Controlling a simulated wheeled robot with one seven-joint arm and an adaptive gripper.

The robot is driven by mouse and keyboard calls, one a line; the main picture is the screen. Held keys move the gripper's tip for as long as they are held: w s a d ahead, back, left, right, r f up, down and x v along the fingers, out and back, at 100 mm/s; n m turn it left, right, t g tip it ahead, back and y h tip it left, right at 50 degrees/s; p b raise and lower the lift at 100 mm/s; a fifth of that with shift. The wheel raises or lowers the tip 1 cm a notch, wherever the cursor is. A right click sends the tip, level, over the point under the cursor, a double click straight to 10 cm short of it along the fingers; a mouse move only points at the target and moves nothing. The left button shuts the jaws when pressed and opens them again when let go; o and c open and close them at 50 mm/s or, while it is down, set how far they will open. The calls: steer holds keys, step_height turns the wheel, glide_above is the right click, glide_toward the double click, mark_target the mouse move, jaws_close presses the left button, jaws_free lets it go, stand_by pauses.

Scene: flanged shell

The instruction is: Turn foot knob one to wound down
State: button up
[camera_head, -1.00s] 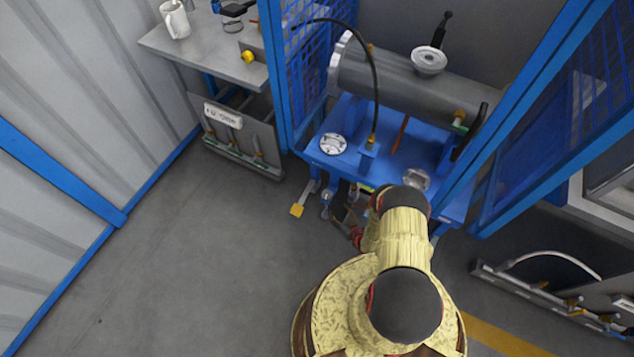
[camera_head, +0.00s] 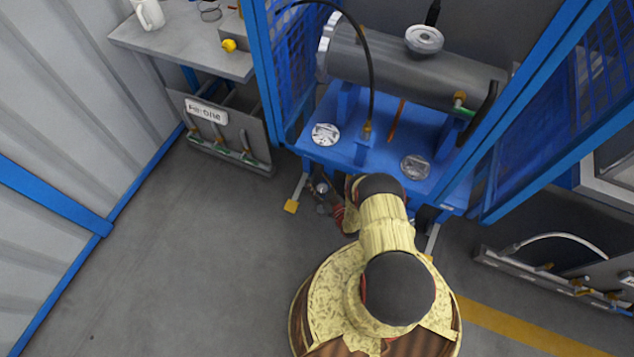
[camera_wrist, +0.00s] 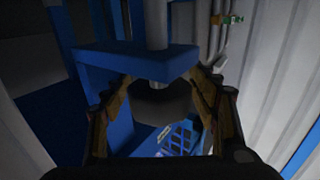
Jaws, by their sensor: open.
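In the wrist view, a dark round knob (camera_wrist: 162,103) sits under a blue bracket plate (camera_wrist: 115,58), with a grey rod (camera_wrist: 156,22) above the plate. My gripper (camera_wrist: 160,78) is open, one finger on each side of the knob. I cannot tell whether the fingers touch it. In the head view, my gripper (camera_head: 338,210) is low at the front left of the blue stand (camera_head: 345,150), beside a foot (camera_head: 321,188), and is partly hidden by my arm. No number shows on the knob, and its setting cannot be read.
A grey cylinder vessel (camera_head: 410,72) lies on the stand between blue frame posts. A workbench (camera_head: 180,42) with a white mug (camera_head: 148,14) stands at upper left, above a labelled panel (camera_head: 215,135). Another panel (camera_head: 545,280) is at right. The floor (camera_head: 170,270) at left is clear.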

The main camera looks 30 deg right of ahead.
steer(key=shift+w, duration=0.3)
steer(key=shift+c, duration=0.4)
steer(key=c, duration=1.1)
steer(key=shift+c, duration=1.1)
